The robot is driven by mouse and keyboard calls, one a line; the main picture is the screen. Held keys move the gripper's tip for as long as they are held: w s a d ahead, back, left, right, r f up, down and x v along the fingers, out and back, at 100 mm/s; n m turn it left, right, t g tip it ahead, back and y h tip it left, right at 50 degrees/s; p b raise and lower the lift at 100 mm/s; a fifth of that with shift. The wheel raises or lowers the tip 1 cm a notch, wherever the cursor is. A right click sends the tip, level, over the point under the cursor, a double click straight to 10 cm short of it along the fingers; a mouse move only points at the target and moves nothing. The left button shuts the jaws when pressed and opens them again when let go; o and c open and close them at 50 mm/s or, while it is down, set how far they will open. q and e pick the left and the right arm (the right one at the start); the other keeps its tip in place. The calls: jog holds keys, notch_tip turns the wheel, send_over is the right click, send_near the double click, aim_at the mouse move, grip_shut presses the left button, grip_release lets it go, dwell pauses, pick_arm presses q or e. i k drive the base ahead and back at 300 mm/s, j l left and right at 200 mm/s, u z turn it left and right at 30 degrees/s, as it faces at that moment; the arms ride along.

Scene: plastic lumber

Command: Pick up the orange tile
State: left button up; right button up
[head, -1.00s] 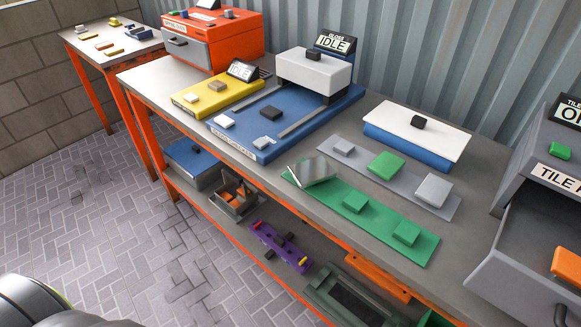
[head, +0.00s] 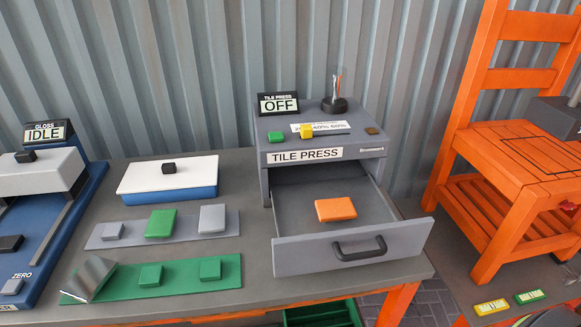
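The orange tile (head: 335,209) is a small flat block with rounded edges. It lies flat in the open drawer (head: 290,251) of the grey tile press (head: 300,168), a little behind the drawer's black handle. Nothing covers the tile. The press sign (head: 279,104) reads OFF. Neither of my grippers shows in the head view.
An orange wooden chair-like frame (head: 500,190) stands to the right.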

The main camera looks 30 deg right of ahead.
aim_at(338, 209)
jog(key=l+z, duration=0.15)
jog(key=z, duration=0.9)
